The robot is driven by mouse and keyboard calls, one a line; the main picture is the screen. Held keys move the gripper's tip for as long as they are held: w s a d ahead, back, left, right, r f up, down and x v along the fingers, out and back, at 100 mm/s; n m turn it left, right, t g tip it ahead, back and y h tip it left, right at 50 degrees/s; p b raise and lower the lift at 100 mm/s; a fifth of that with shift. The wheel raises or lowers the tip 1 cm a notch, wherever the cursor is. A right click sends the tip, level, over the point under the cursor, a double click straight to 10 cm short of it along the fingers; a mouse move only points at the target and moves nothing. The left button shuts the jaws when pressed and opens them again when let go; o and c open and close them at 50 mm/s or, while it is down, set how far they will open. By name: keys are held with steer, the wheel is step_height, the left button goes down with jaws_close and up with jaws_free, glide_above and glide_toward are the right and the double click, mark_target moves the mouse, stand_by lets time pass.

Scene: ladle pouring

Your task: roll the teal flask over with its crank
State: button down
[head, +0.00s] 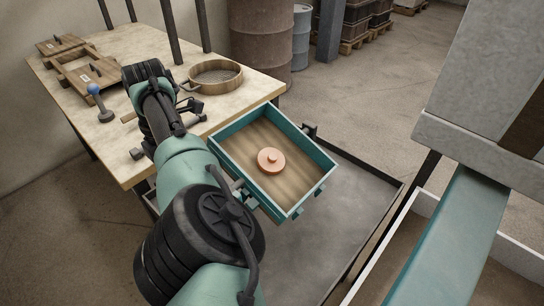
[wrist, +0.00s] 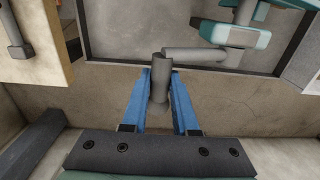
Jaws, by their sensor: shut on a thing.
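The teal flask (head: 305,141) is an open rectangular box with teal walls. In the head view it hangs with its open side up, right of the workbench. A round orange pattern with a knob (head: 271,161) rests on its wood-coloured inside. In the wrist view, my gripper's blue fingers (wrist: 160,88) are shut around the grey upright crank handle (wrist: 160,68). The grey crank arm (wrist: 195,56) runs right from it toward a teal part of the flask (wrist: 234,34). In the head view, my arm hides the handle and my fingertips.
The workbench (head: 120,55) carries a round sieve (head: 216,82), wooden frames (head: 86,72) and a blue-knobbed tool (head: 95,90). A dark tray (head: 362,200) lies below the flask. A rusty drum (head: 262,45) stands behind. A large grey block (head: 490,85) stands right.

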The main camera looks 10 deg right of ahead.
steer(key=shift+w+a+f+b, duration=0.2)
steer(key=shift+f+b, duration=0.45)
steer(key=shift+b, duration=0.6)
steer(key=shift+w+a+f+b, duration=0.15)
steer(key=shift+f+b, duration=0.45)
steer(key=shift+b, duration=0.65)
steer(key=shift+s, duration=0.1)
steer(key=shift+f, duration=0.3)
steer(key=shift+c, duration=2)
jaws_free()
steer(key=shift+d, duration=0.1)
steer(key=r+p, duration=0.1)
steer(key=p, duration=0.2)
steer(key=shift+s+a+r, duration=0.15)
steer(key=shift+a+r, duration=0.05)
steer(key=shift+r, duration=0.2)
steer(key=r+p, duration=0.1)
steer(key=p, duration=0.2)
steer(key=s+a+r+p, duration=0.1)
steer(key=r+p, duration=0.1)
steer(key=a+r+p, duration=0.1)
steer(key=r+p, duration=0.1)
steer(key=p, duration=0.1)
steer(key=shift+s+r+p, duration=0.15)
steer(key=shift+s+p, duration=0.1)
steer(key=shift+p, duration=0.1)
